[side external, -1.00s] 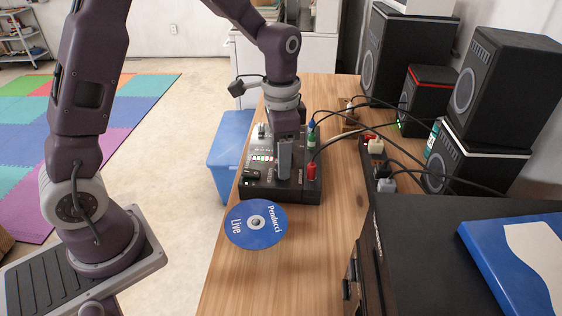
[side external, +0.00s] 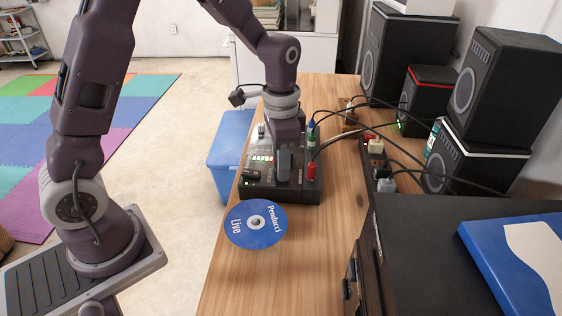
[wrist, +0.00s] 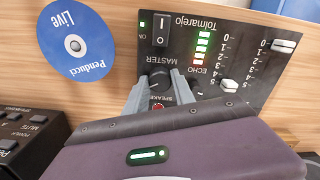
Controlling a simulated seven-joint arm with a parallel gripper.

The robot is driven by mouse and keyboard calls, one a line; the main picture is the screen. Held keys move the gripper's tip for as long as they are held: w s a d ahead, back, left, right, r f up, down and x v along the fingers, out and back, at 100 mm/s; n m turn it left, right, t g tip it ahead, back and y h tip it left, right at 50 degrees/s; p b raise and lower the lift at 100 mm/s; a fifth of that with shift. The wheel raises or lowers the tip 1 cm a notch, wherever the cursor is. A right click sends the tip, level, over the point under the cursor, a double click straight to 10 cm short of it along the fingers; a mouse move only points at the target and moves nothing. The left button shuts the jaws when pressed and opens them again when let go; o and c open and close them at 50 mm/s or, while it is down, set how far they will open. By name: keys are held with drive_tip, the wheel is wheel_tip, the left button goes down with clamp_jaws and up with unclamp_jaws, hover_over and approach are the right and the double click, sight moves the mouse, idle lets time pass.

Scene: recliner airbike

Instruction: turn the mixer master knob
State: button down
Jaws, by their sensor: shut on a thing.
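The black mixer (side external: 262,190) lies on the wooden table, with coloured plugs at its right side. In the wrist view, the mixer panel (wrist: 190,60) shows the label MASTER beside a dark round knob (wrist: 159,78). My gripper (side external: 284,178) points down onto the mixer. In the wrist view, its two grey fingers (wrist: 158,80) stand on either side of the master knob and are shut on it. The knob's marker is not clear, and part of the knob is hidden by the fingers.
A blue disc (side external: 250,235) lies in front of the mixer. Sliders (wrist: 229,85) and a power switch (wrist: 161,30) are close to my fingers. Cables (side external: 345,140) run from the mixer towards a power strip (side external: 376,160) and speakers (side external: 460,90).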

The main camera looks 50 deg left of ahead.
drive_tip(key=n, duration=0.3)
drive_tip(key=shift+n, duration=2.1)
drive_tip(key=c, duration=1.1)
unclamp_jaws()
drive_tip(key=shift+o, duration=0.2)
wheel_tip(320, 180, up, 7)
drive_tip(key=shift+r, duration=0.1)
